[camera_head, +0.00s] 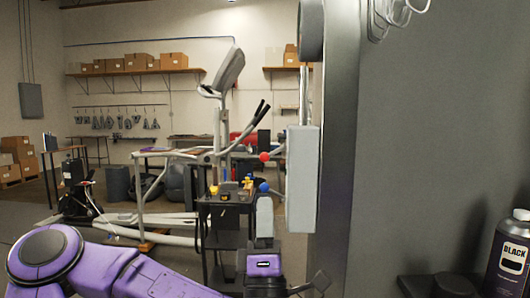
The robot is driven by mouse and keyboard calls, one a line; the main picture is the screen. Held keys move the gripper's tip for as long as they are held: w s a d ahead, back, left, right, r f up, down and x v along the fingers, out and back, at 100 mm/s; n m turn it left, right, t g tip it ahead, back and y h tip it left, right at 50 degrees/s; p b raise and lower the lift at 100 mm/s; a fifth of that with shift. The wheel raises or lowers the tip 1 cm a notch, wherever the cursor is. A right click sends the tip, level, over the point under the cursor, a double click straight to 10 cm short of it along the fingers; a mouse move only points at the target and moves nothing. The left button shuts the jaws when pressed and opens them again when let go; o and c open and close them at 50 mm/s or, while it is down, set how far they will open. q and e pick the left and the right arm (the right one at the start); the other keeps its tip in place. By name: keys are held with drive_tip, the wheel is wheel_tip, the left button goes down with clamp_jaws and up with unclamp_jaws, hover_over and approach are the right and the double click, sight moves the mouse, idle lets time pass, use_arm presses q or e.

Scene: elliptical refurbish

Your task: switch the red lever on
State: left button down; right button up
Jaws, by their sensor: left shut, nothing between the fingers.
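The red lever (264,157) has a round red knob on a short stalk. It sticks out leftward from the left side of a grey wall box (302,178); the stalk slants slightly down toward the knob. A similar lever with a blue knob (264,187) sits below it. My left gripper (264,204) points up and forward from its purple and black wrist. Its grey fingers are together and empty. In the picture the fingertips appear just below the blue knob, and under the red one; whether they touch the blue lever I cannot tell. My right gripper is out of view.
A grey pillar (345,150) stands right of the box. A black cart (226,199) with small yellow items and a grey elliptical machine (222,100) stand behind the levers. A black bottle (509,255) stands at the lower right.

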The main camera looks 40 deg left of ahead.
sight(264, 161)
use_arm(q)
drive_tip(key=p+x, duration=0.5)
drive_tip(key=x, duration=0.2)
drive_tip(key=shift+r, duration=0.15)
drive_tip(key=shift+w+a+r+p, duration=0.1)
drive_tip(key=shift+w+a+p, duration=0.15)
drive_tip(key=shift+p, duration=0.2)
drive_tip(key=shift+w, duration=0.1)
